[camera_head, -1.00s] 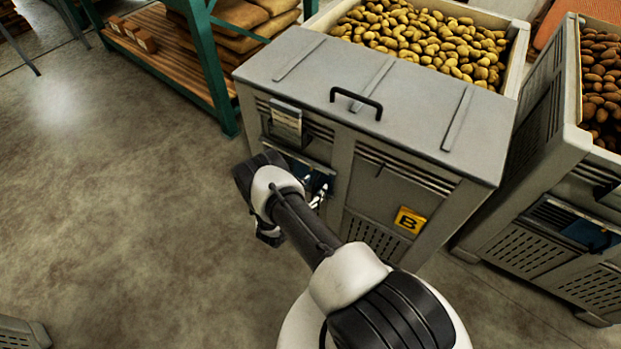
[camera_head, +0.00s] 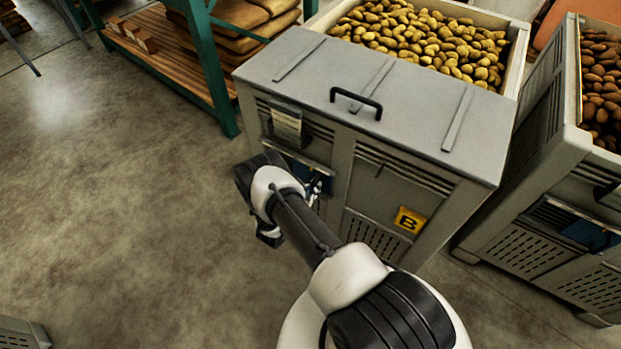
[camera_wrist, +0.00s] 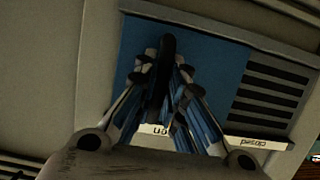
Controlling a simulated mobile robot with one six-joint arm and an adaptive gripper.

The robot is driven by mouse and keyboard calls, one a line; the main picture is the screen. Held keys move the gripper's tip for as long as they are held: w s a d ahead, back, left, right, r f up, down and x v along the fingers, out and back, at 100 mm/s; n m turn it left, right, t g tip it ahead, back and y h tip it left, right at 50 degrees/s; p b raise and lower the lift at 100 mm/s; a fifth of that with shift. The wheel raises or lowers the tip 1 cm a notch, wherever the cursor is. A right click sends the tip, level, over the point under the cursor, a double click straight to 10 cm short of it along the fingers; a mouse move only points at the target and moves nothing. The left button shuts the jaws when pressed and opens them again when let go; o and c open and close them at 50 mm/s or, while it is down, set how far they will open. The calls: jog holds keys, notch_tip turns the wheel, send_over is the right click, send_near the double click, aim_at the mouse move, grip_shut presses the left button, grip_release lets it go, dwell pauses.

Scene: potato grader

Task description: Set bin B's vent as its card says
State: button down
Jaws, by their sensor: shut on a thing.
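Bin B (camera_head: 382,196) is a grey slatted bin with a yellow B label (camera_head: 409,219) on its front and a lid with a black handle on top. A card (camera_head: 287,124) hangs at the upper left of its front; its writing is too small to read. The vent's blue slide plate (camera_wrist: 195,52) shows in the wrist view, with dark open slots (camera_wrist: 270,95) to its right. A strip below reads "closed" (camera_wrist: 259,143) at the right; another word is partly hidden. My gripper (camera_wrist: 167,110) is shut on the vent's dark upright tab (camera_wrist: 168,50). In the head view my arm partly hides the vent.
Potatoes (camera_head: 425,40) fill a bin behind the lid. Another bin (camera_head: 545,215) with a similar blue vent stands at the right. A green-framed rack (camera_head: 212,70) with sacks stands at the back left.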

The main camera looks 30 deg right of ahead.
aim_at(300, 173)
jog(key=shift+w, duration=0.1)
jog(key=shift+w+a, duration=0.65)
jog(key=shift+w, duration=0.5)
jog(key=shift+w+a, duration=0.6)
jog(key=shift+w, duration=0.6)
jog(key=shift+w+a, duration=0.65)
jog(key=shift+w, duration=0.5)
jog(key=shift+w+a, duration=0.45)
jog(key=shift+w, duration=0.4)
jog(key=shift+w+a, duration=0.45)
jog(key=shift+w, duration=0.45)
jog(key=shift+w+a, duration=0.45)
jog(key=shift+w, duration=0.4)
jog(key=c, duration=1)
grip_release()
jog(key=shift+a, duration=0.1)
